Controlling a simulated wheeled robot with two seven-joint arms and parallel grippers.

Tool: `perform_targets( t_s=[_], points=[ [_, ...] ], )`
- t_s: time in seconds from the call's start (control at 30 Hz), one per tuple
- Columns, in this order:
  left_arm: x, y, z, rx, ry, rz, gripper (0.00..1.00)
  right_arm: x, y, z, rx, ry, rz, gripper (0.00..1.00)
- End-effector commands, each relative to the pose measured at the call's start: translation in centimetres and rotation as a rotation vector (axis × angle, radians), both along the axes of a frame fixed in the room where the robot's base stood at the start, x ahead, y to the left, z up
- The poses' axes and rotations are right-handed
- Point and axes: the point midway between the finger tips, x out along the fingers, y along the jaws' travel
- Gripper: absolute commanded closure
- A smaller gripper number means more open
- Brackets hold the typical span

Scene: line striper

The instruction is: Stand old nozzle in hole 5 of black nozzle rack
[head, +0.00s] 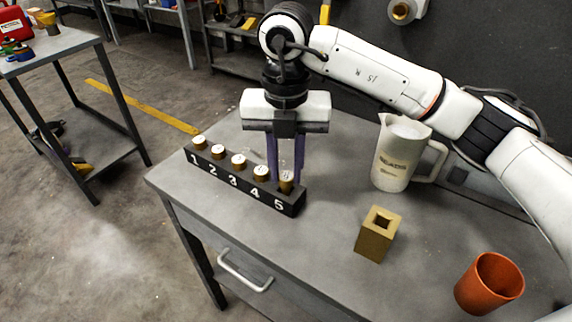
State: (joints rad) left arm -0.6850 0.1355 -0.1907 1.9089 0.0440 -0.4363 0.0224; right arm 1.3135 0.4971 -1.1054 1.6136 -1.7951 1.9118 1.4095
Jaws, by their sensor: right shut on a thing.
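The black nozzle rack (245,184) lies on the grey workbench, its holes numbered 1 to 5 from left to right. The old nozzle (286,186), brass-brown and upright, is at hole 5, its lower end at the rack's top. I cannot tell how deep it sits. My right gripper (286,176) points straight down over hole 5 with its purple fingers on either side of the nozzle, shut on it. Holes 1 to 4 hold brass nozzles with white tops, such as the one in hole 1 (199,142). My left gripper is out of view.
A white pitcher (396,160) stands right of the rack. A tan square block with a hollow top (376,238) and an orange cup (489,284) stand nearer the front right. The bench between rack and block is clear. A side table (55,45) is at far left.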

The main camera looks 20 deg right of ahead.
Motion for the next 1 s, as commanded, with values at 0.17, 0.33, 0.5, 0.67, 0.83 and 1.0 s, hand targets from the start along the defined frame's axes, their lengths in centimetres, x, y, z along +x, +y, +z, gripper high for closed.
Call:
perform_targets(
  t_s=[0.17,0.33,0.5,0.67,0.83,1.0],
  points=[
    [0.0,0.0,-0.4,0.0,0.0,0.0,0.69,0.0,0.0,-0.6,0.0,0.0,0.0,1.0],
    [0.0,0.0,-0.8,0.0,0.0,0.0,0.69,0.0,0.0,-1.0,0.0,0.0,0.0,1.0],
    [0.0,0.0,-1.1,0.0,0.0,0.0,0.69,0.0,0.0,-1.4,-0.001,0.0,0.0,1.0],
    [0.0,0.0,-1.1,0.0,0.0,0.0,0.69,0.0,0.0,-1.5,-0.001,0.0,0.0,0.69],
    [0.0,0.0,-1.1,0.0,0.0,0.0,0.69,0.0,0.0,-1.5,0.0,0.0,0.0,0.56],
    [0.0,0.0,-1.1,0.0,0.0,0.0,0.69,0.0,0.0,-1.5,-0.001,0.0,0.0,0.48]
  ],
)
